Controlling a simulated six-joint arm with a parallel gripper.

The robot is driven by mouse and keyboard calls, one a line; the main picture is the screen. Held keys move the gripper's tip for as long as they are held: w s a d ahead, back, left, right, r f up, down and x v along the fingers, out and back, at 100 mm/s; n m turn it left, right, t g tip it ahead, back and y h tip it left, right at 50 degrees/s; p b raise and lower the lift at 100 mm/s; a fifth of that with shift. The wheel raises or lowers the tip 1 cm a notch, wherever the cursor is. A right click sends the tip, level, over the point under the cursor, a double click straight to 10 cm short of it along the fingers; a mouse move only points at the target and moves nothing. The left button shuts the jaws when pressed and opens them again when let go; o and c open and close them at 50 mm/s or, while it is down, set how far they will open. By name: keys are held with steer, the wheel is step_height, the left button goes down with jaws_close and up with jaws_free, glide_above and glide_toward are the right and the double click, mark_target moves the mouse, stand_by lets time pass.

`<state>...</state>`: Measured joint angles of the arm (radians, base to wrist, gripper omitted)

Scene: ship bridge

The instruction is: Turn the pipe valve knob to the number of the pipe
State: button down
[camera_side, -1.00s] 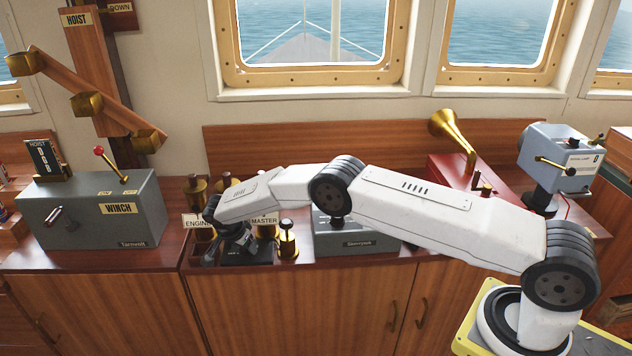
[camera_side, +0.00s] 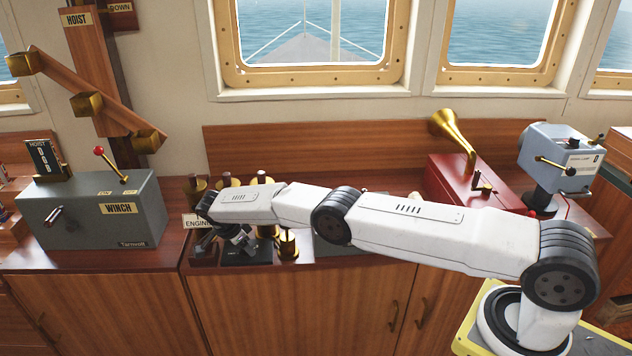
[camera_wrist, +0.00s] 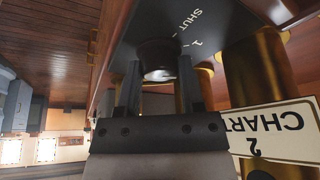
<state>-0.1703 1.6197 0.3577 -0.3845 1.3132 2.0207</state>
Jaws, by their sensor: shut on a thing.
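In the wrist view, my gripper (camera_wrist: 158,76) has its two fingers closed on the sides of a round dark valve knob (camera_wrist: 157,56). The knob stands on a dark dial plate (camera_wrist: 205,30) marked "SHUT" and "1". The knob's pointer direction cannot be made out. A cream pipe label (camera_wrist: 280,128) reads "CHART" with a "2", upside down. In the side view, my gripper (camera_side: 238,238) is low over a small black valve box (camera_side: 247,258) on the counter; the knob is hidden there. Brass pipes (camera_side: 264,180) stand behind, beside an "ENGINE" label (camera_side: 194,222).
A grey winch box (camera_side: 90,210) stands to the left. A short brass fitting (camera_side: 287,245) is close right of the valve box. A grey unit partly hides behind my arm. A red box with a brass horn (camera_side: 452,135) and a blue-grey lamp (camera_side: 560,160) are at right.

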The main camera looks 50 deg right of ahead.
stand_by(0.4)
steer(key=shift+c, duration=1.1)
jaws_free()
steer(key=shift+r, duration=0.1)
steer(key=v, duration=0.7)
steer(key=shift+r, duration=0.3)
steer(key=shift+a, duration=0.15)
